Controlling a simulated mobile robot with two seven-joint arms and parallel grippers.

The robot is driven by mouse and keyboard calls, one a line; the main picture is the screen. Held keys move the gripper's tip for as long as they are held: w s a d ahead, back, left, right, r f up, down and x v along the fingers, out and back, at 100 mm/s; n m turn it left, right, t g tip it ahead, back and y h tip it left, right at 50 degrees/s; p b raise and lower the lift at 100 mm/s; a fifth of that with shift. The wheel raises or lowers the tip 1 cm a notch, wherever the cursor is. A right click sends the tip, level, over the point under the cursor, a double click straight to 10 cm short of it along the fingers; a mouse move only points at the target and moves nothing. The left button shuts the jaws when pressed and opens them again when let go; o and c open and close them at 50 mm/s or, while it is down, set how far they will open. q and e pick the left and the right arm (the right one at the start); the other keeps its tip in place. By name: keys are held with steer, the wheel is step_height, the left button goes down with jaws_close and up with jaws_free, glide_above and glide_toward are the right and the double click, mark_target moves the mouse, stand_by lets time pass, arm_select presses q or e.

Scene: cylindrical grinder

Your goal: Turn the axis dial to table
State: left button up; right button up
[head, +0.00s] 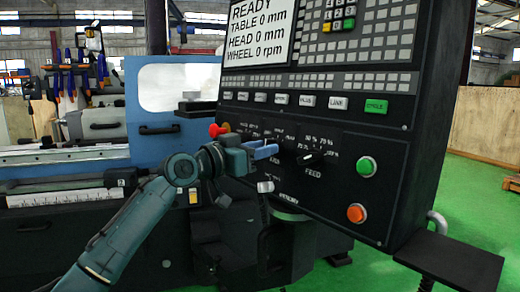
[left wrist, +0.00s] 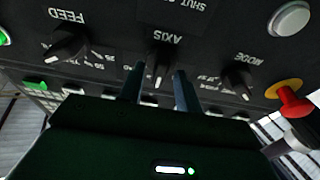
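The axis dial (left wrist: 163,62) is a black knob under the printed word AXIS in the left wrist view, which shows the panel upside down. Its white mark points down in that picture, toward printed labels hidden by my gripper. My left gripper (head: 266,151) is at the control panel (head: 345,125). In the left wrist view its two fingers (left wrist: 159,82) stand apart, one on each side of the axis dial, with gaps visible between fingers and knob. In the head view the gripper hides the axis dial. My right gripper is not in view.
The feed dial (head: 311,158) is right of the gripper in the head view. The mode dial (left wrist: 238,78) and red emergency knob (left wrist: 290,100) are on the other side. A green button (head: 366,167) and orange button (head: 356,213) sit further right. The screen (head: 260,30) reads READY.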

arm_select(q)
steer(key=b+v, duration=0.1)
steer(key=v, duration=1.2)
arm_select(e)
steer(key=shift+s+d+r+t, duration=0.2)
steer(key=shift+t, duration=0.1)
arm_select(q)
steer(key=shift+a, duration=0.1)
